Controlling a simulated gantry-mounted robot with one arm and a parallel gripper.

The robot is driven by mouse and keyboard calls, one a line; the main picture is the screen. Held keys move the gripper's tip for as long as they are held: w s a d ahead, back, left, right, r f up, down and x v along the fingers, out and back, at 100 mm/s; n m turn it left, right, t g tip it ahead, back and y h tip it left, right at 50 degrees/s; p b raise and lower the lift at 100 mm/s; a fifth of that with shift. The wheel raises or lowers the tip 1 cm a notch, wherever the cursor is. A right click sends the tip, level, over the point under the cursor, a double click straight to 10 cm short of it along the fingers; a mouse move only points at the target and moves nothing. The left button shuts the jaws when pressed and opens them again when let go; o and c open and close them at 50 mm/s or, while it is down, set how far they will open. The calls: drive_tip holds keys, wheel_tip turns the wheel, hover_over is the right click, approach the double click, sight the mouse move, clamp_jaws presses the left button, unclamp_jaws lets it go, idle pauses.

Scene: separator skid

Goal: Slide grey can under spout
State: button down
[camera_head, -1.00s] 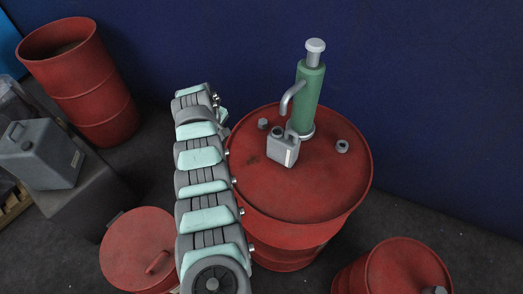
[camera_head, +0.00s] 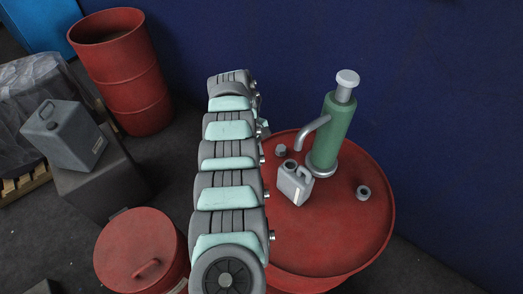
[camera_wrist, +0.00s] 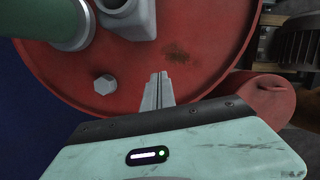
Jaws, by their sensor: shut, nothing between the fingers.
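The small grey can (camera_head: 295,183) stands upright on the big red drum (camera_head: 335,235), in front of the green pump (camera_head: 332,130). The pump's grey spout (camera_head: 309,131) curves down behind and above the can's neck; I cannot tell whether its mouth lines up with the neck. In the wrist view, part of the can (camera_wrist: 128,18) shows at the top edge, beyond the fingertips and apart from them. My gripper (camera_wrist: 162,78) is shut and empty over the drum top. In the head view my arm hides it, left of the can.
A hex cap (camera_head: 280,150) sits left of the can, and a grey ring fitting (camera_head: 363,192) lies to its right. In the wrist view the hex cap (camera_wrist: 105,84) is just left of my fingers. A blue wall (camera_head: 440,110) stands behind. The drum's front is clear.

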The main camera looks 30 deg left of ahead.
drive_tip(key=x, duration=0.5)
drive_tip(key=shift+d+f, duration=0.15)
drive_tip(key=shift+f, duration=0.25)
drive_tip(key=shift+s+d+r+p, duration=0.15)
drive_tip(key=shift+d+r+p, duration=0.25)
drive_tip(key=shift+p, duration=0.45)
drive_tip(key=shift+d+r+p, duration=0.2)
drive_tip(key=shift+d+p, duration=0.05)
drive_tip(key=shift+p, duration=0.4)
drive_tip(key=shift+d+p, duration=0.25)
drive_tip(key=shift+p, duration=0.35)
drive_tip(key=shift+s+d+f+p, duration=0.1)
drive_tip(key=shift+d+f+p, duration=0.1)
drive_tip(key=shift+d+p, duration=0.8)
drive_tip(key=shift+f+p, duration=0.2)
drive_tip(key=shift+p, duration=0.15)
